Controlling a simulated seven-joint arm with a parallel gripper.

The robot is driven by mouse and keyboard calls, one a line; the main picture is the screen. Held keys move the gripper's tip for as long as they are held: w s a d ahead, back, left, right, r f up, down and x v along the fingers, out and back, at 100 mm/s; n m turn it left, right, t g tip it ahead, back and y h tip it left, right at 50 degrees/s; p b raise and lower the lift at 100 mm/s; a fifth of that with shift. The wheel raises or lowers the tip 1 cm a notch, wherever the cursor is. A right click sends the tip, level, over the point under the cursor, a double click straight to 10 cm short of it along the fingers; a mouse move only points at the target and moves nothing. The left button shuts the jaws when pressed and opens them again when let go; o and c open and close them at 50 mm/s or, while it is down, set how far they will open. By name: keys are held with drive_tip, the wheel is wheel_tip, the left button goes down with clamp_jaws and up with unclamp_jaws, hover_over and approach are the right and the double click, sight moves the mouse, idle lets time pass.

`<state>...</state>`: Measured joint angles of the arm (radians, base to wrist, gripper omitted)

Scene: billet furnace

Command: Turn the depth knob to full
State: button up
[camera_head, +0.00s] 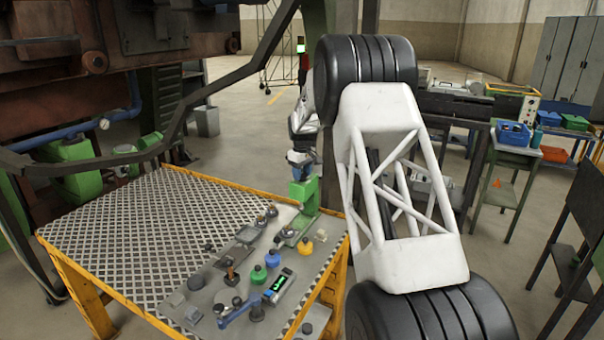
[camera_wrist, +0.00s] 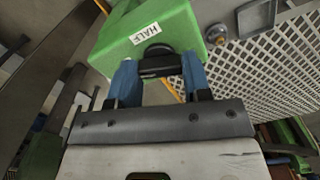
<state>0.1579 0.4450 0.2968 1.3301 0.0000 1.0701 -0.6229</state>
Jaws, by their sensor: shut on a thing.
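A green box (camera_head: 305,194) stands at the back right corner of the panel table; it fills the top of the wrist view (camera_wrist: 150,28), with a white "HALF" label (camera_wrist: 146,33) on it. A black knob (camera_wrist: 158,51) sits on the box below that label. I take it for the depth knob. My gripper (camera_wrist: 160,72) has its blue fingers on either side of the knob, shut on it. In the head view my gripper (camera_head: 300,158) is at the top of the green box, and the knob is hidden there. Any "full" mark is not visible.
The yellow-edged table (camera_head: 130,225) has a perforated metal top. A control panel with green buttons (camera_head: 258,274), a yellow button (camera_head: 305,246), a blue-handled lever (camera_head: 238,312) and a small display (camera_head: 280,284) lies before the box. A dark rail (camera_head: 190,105) crosses at left.

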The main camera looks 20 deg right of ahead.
drive_tip(key=n, duration=0.3)
drive_tip(key=shift+n, duration=0.4)
idle(0.3)
drive_tip(key=o, duration=0.9)
drive_tip(key=shift+r, duration=0.15)
drive_tip(key=shift+r, duration=3.8)
